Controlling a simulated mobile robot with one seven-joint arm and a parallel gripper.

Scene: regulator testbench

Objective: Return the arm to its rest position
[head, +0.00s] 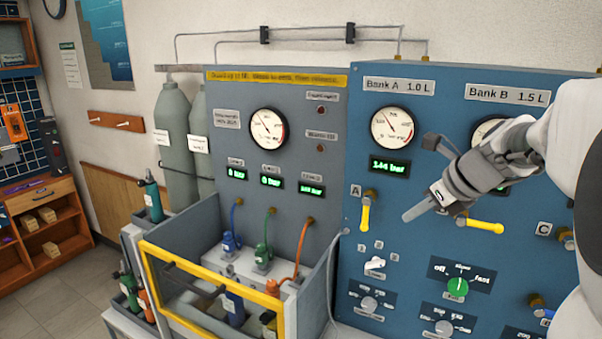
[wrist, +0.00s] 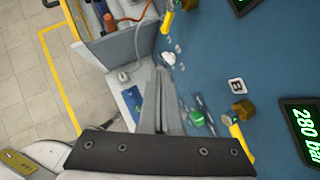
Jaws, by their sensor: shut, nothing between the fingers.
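My gripper (head: 411,214) is shut and empty in front of the blue bank panel (head: 415,289). In the head view its fingers point down and to the left, between yellow valve handle A (head: 365,215) and a second yellow handle (head: 485,226). I see no contact with either, though the exact gap to the panel is unclear. In the wrist view the closed fingers (wrist: 160,88) show at the middle, and the yellow handle by label B (wrist: 240,137) lies to their right. My arm comes in from the right and hides part of the Bank B gauge (head: 484,128).
A grey panel with a gauge (head: 268,129) stands left of the blue one. Below it is a yellow-framed enclosure (head: 212,286) with hoses and bottles. Grey cylinders (head: 176,140) stand behind. A green knob (head: 457,287) sticks out below my gripper. Open floor (head: 75,293) lies at far left.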

